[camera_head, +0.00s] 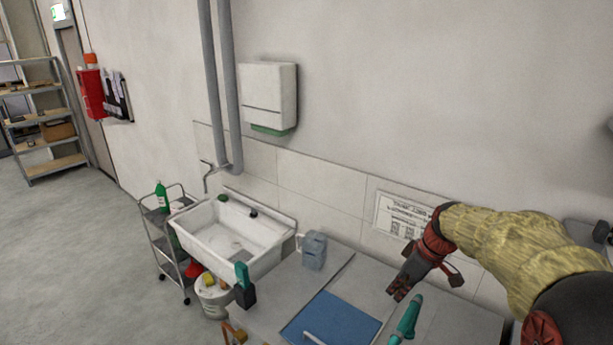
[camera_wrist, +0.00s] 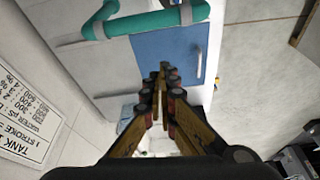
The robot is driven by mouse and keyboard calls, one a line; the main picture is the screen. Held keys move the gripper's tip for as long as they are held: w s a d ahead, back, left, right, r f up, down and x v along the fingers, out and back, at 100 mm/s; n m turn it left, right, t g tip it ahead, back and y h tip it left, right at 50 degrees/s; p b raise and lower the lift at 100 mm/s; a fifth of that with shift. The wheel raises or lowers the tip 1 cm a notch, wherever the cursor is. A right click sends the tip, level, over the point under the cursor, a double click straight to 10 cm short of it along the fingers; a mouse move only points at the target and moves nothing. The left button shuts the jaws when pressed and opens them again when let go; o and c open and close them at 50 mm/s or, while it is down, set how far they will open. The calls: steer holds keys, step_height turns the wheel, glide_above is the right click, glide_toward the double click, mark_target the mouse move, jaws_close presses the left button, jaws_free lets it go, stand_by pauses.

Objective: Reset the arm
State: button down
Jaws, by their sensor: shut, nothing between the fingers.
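My gripper (camera_head: 398,292) is on the right of the head view, above the grey worktop (camera_head: 375,276), with my arm in its tan sleeve reaching in from the right edge. In the wrist view my gripper (camera_wrist: 165,70) has its fingertips together, with nothing visible between them. A teal-handled thing (camera_head: 407,320) is just below and right of the gripper in the head view. A teal bar (camera_wrist: 150,22) crosses the upper left of the wrist view, apart from the fingertips. A blue panel (camera_head: 330,322) lies left of the gripper.
A white sink (camera_head: 232,235) is left of the worktop, with a trolley (camera_head: 165,245) and bucket (camera_head: 213,297) beside it. A clear container (camera_head: 314,250) stands on the worktop. A notice (camera_head: 400,216) is on the wall behind my gripper. Open floor is at far left.

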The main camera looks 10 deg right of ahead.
steer(key=s+m, duration=0.2)
steer(key=s+a+f+m, duration=0.1)
steer(key=s+m, duration=0.1)
steer(key=s, duration=0.1)
steer(key=s+m+g+h, duration=0.1)
steer(key=s+m, duration=0.1)
steer(key=s, duration=0.1)
steer(key=shift+a+f+m, duration=0.15)
steer(key=shift+m, duration=0.25)
steer(key=s+a+r+t, duration=0.1)
steer(key=s+a+r, duration=0.1)
steer(key=s, duration=0.3)
steer(key=s+a+r+t+h+b, duration=0.1)
steer(key=s+a+r, duration=0.2)
steer(key=s+a, duration=0.2)
steer(key=s+a+r+t+b, duration=0.1)
steer(key=s+a+r, duration=0.2)
steer(key=s, duration=0.4)
steer(key=shift+a+r+m+t, duration=0.15)
steer(key=shift+a+m+t, duration=0.25)
steer(key=shift+a, duration=0.05)
steer(key=shift+s, duration=0.15)
